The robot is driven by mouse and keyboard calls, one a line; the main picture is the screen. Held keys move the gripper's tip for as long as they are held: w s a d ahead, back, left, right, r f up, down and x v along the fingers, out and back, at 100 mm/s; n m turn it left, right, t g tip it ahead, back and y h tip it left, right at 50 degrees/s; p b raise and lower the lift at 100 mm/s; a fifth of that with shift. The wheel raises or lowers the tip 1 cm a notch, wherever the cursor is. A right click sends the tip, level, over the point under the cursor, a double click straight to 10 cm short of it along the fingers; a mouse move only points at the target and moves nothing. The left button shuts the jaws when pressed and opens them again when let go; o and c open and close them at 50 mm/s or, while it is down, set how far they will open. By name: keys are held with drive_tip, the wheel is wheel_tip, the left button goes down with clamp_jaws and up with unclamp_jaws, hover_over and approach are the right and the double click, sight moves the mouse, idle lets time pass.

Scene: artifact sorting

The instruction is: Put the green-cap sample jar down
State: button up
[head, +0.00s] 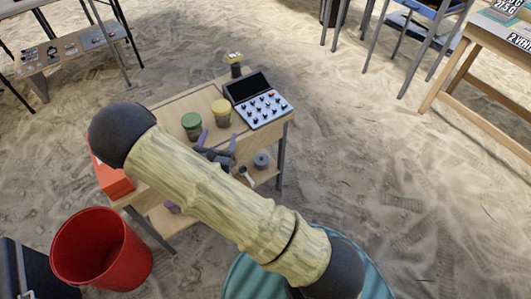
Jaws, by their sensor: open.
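The green-cap sample jar (191,129) stands upright on the small wooden table (187,103). My gripper (218,136) is open, with its two purple fingers apart and pointing toward the back of the table. Its left finger shows just right of and below the green-cap jar; whether they touch I cannot tell. I see nothing held between the fingers. My arm crosses in front and hides the near part of the table.
A yellow-cap jar (221,116) stands right of the green-cap jar. Behind it are a device with knobs (263,108) and a dark jar with a yellow top (236,69). An orange box (115,182) is at the table's left, a red bucket (104,252) on the sand. Right of the table is open sand.

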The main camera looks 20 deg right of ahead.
drive_tip(key=s+d+r+m+g+h, duration=0.3)
drive_tip(key=s+d+m+g, duration=1.1)
drive_tip(key=d+m+g, duration=0.15)
drive_tip(key=s+a+r+m+g+y, duration=0.1)
drive_tip(key=s+a+m+y, duration=0.1)
drive_tip(key=s+m+y, duration=0.45)
drive_tip(key=w+a+r+m+t+y, duration=0.2)
drive_tip(key=w+r+m+t+y, duration=0.1)
drive_tip(key=m, duration=0.5)
wheel_tip(320, 180, up, 2)
drive_tip(key=shift+w+a+r+y, duration=0.1)
drive_tip(key=shift+w+a+y, duration=0.2)
drive_tip(key=shift+y, duration=0.25)
drive_tip(key=shift+t, duration=0.25)
drive_tip(key=w+p+v, duration=0.3)
drive_tip(key=p+v, duration=1)
drive_tip(key=w+r+p+v, duration=0.1)
drive_tip(key=w+p+v, duration=0.2)
drive_tip(key=p+v, duration=1)
drive_tip(key=shift+r+p, duration=0.2)
drive_tip(key=shift+p, duration=0.2)
